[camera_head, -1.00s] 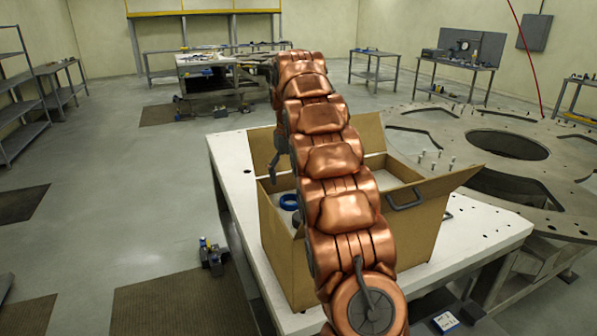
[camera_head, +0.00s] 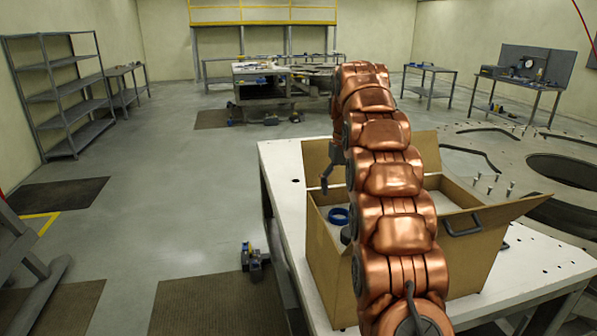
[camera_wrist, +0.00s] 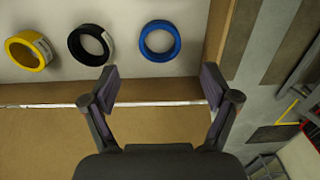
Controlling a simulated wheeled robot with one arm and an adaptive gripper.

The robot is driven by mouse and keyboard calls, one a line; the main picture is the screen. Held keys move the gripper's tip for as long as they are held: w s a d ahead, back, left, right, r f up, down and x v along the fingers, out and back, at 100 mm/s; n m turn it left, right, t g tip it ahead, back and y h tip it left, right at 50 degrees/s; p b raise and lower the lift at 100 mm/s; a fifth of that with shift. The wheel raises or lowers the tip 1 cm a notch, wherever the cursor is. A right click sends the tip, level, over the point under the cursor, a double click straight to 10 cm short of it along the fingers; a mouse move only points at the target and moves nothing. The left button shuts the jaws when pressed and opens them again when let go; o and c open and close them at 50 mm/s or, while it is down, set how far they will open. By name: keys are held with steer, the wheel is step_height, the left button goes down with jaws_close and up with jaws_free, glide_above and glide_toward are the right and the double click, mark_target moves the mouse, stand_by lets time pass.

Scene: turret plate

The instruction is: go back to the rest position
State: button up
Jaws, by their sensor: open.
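My gripper (camera_wrist: 160,88) is open and empty in the wrist view, its two fingers spread apart above the edge of a cardboard box. In the head view my gripper (camera_head: 326,183) shows only partly at the left side of the box, mostly hidden by my copper-coloured arm. The cardboard box (camera_head: 470,258) stands open on a white table. Inside it, in the wrist view, lie a yellow tape roll (camera_wrist: 28,50), a black tape roll (camera_wrist: 90,44) and a blue tape roll (camera_wrist: 160,41), all apart from the fingers.
The white table (camera_head: 283,165) bears the box. A large round metal plate (camera_head: 500,150) with several upright bolts is behind it to the right. Grey shelves (camera_head: 62,95) stand at the far left. Floor mats (camera_head: 60,193) lie on open grey floor at the left.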

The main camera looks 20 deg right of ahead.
steer(key=shift+a, duration=0.1)
steer(key=s+a+f+n+b, duration=0.1)
steer(key=s+a+f+b, duration=0.1)
steer(key=s+a, duration=1.5)
steer(key=s+a+f, duration=0.1)
steer(key=s+f, duration=0.2)
steer(key=s, duration=0.5)
steer(key=s+a+f+g, duration=0.1)
steer(key=s+f, duration=0.3)
steer(key=s, duration=0.4)
steer(key=s+a+f+n, duration=0.1)
steer(key=s+f, duration=0.3)
steer(key=s, duration=0.4)
steer(key=shift+s+a+f+g, duration=0.2)
steer(key=shift+a+g, duration=0.2)
steer(key=shift+a, duration=0.4)
